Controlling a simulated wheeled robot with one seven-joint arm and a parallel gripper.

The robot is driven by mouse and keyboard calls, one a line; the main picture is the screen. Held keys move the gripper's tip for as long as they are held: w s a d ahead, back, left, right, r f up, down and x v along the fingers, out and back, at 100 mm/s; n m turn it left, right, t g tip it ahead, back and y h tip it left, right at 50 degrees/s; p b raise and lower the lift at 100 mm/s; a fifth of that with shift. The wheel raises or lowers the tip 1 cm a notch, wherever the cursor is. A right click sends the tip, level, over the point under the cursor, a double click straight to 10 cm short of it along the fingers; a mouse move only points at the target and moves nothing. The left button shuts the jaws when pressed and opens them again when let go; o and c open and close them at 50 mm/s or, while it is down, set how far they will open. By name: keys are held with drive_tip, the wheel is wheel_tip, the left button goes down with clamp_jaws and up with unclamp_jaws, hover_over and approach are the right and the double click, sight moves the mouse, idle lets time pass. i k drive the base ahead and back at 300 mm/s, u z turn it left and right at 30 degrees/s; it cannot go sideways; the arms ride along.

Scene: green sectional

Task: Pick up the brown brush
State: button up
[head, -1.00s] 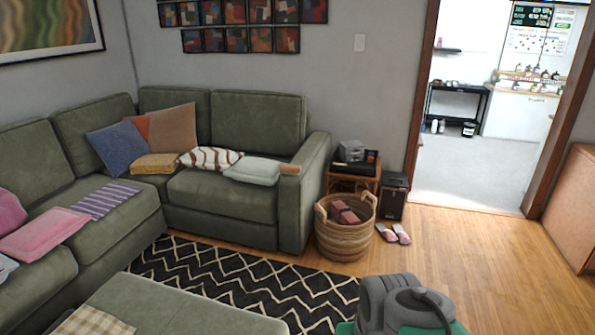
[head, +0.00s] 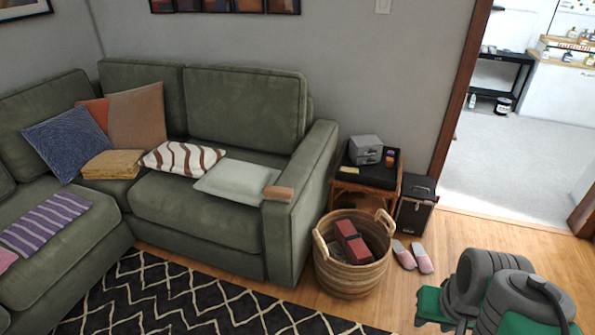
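A small brown, block-shaped thing (head: 278,193) lies at the front of the green sofa's right armrest (head: 303,190), beside a pale green cushion (head: 236,181). It looks like the brown brush, but it is too small to make out bristles. My folded grey and green arm shows at the bottom right. My gripper's fingers cannot be seen, and nothing of mine is near the brown thing.
A wicker basket (head: 322,262) with dark red things in it stands right of the armrest. Behind it are a small side table (head: 345,186) and a black box (head: 415,215). Pink slippers (head: 424,264) lie on the floor. A patterned rug (head: 205,305) lies before the sofa.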

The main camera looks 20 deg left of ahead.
sight(281, 193)
drive_tip(key=u, duration=0.3)
drive_tip(key=i, duration=1.2)
drive_tip(key=u, duration=1.35)
drive_tip(key=i, duration=0.95)
drive_tip(key=u, duration=0.6)
